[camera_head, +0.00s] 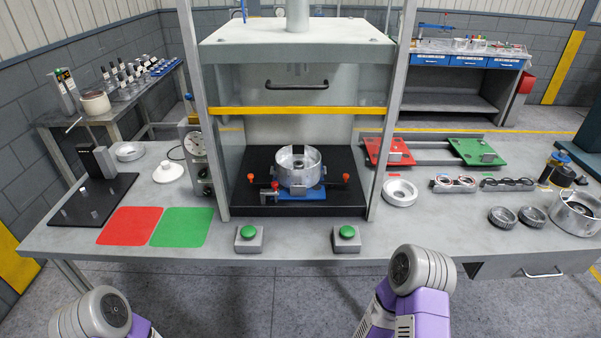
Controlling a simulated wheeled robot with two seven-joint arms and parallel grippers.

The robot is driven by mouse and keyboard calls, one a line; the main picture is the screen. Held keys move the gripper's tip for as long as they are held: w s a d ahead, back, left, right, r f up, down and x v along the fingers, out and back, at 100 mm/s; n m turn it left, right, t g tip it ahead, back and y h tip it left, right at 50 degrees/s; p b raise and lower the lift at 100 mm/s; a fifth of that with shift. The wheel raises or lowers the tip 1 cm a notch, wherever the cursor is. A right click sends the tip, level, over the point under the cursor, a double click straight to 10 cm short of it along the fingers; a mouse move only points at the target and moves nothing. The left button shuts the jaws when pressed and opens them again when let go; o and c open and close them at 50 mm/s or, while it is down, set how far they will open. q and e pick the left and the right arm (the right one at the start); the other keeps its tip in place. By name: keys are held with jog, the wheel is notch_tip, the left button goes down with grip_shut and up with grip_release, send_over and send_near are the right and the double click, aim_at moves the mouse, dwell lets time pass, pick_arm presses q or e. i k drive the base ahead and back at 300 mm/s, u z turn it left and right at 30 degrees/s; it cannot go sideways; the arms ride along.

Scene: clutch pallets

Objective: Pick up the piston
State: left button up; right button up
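I cannot tell for certain which part is the piston. Round metal parts that might be it are a silver ring (399,193) right of the press, a pale disc with a raised centre (168,172) and a grey ring (130,152), both left of the press. A silver drum (299,169) sits in a blue fixture (302,194) inside the press. Links of my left arm show at the lower left, and links of my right arm at the lower right of centre, both in front of the workbench. Neither gripper is in view, and no part is seen held.
The press frame (296,112) stands mid-bench. Two green buttons (248,233) are at the front edge. Red (130,226) and green (181,227) mats lie bare at left. A black stand (94,199) is beyond them. Dark gears (503,216) and a metal housing (575,213) stand at right.

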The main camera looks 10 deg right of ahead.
aim_at(411, 192)
jog(key=u, duration=2.85)
jog(key=k, duration=1.6)
jog(key=z, duration=2)
